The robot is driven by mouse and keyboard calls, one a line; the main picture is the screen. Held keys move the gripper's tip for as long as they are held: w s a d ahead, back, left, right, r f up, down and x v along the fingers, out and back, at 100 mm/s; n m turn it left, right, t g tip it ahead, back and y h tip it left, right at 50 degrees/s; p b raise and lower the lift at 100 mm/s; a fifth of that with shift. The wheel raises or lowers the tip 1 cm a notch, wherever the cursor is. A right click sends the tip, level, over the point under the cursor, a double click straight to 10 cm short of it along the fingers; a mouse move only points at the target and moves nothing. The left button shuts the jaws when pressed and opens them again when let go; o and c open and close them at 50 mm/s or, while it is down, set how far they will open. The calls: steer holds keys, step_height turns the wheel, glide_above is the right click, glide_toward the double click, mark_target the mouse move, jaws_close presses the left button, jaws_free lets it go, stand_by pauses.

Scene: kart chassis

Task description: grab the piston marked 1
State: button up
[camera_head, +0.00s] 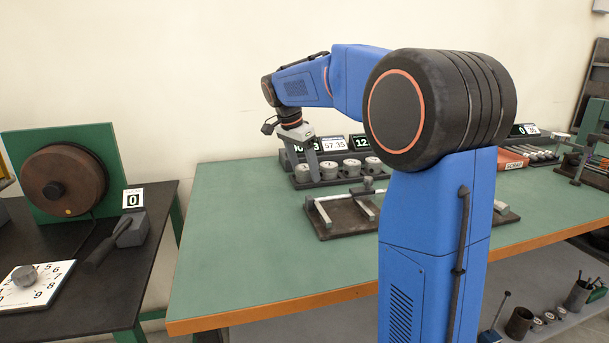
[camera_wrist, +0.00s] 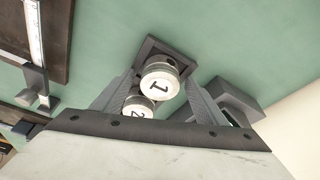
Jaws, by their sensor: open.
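The piston marked 1 (camera_wrist: 160,84) is a round grey metal piece with a white numbered top. It stands in a dark tray (camera_wrist: 150,46), at the end of a row in the wrist view. The piston marked 2 (camera_wrist: 138,106) is beside it, partly hidden by my gripper's body. My gripper (camera_wrist: 160,78) is open, with one finger on each side of the piston marked 1; I cannot tell whether they touch it. In the head view my gripper (camera_head: 314,172) is over the left end of the piston row (camera_head: 332,170), where the numbers are unreadable.
Number displays (camera_head: 334,145) stand behind the row. A dark plate with metal bars (camera_head: 338,222) lies in front of it on the green table (camera_head: 240,250). An orange-red box (camera_head: 511,160) is at the right. The table's left part is clear.

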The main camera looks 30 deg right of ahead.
steer(key=c, duration=1.2)
